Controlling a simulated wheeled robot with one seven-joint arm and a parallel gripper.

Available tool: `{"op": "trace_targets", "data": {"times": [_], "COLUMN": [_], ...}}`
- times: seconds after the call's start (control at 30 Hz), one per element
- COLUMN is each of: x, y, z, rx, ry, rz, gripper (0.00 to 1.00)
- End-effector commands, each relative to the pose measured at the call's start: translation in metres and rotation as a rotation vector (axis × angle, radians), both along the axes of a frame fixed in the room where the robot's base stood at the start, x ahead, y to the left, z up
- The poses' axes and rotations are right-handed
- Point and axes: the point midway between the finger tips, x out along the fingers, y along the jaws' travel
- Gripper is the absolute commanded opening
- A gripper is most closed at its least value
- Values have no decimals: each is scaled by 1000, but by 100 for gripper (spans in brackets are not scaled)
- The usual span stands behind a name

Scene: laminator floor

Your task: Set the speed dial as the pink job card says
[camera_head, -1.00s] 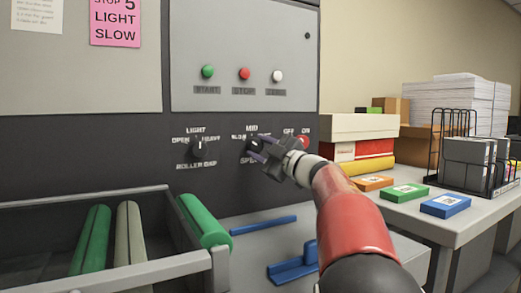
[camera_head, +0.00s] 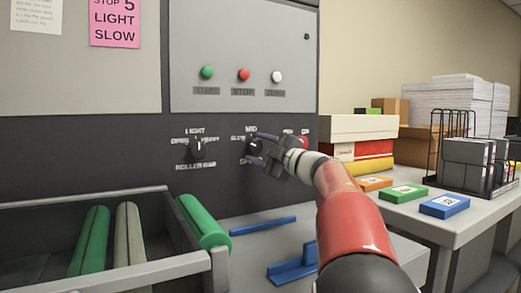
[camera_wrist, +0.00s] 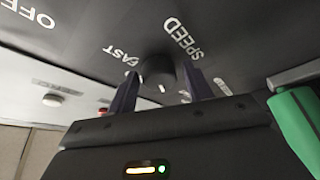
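The pink job card (camera_head: 115,22) at the upper left reads "STOP 5 LIGHT SLOW", its top cut off. The speed dial (camera_head: 254,147) is a dark knob on the dark panel, with MID above it and the SLOW label, partly legible, at its left. My gripper (camera_head: 258,150) is at this dial and partly covers it and its labels. In the wrist view, the dial (camera_wrist: 157,68) lies between the two fingertips of my open gripper (camera_wrist: 161,82), with gaps showing on both sides. A white mark shows on the knob's lower edge; its exact setting is unclear.
The roller gap dial (camera_head: 197,150) is left of the speed dial. Green, red and white buttons (camera_head: 244,75) sit above. A red knob (camera_head: 303,142) is just right of my gripper. A roller tray (camera_head: 100,197) and blue parts (camera_head: 292,270) lie below; a side table (camera_head: 400,202) stands right.

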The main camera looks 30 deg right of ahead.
Motion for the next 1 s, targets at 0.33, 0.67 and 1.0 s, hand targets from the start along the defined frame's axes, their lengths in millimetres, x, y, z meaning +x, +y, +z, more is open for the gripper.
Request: {"op": "trace_targets", "data": {"times": [0.33, 0.67, 1.0], "x": [-1, -44, -71], "y": [-1, -19, -29], "z": [0, -10, -15], "rx": [2, 1, 1], "ry": [-1, -1, 0], "rz": [-2, -4, 0], "gripper": [59, 59, 59]}}
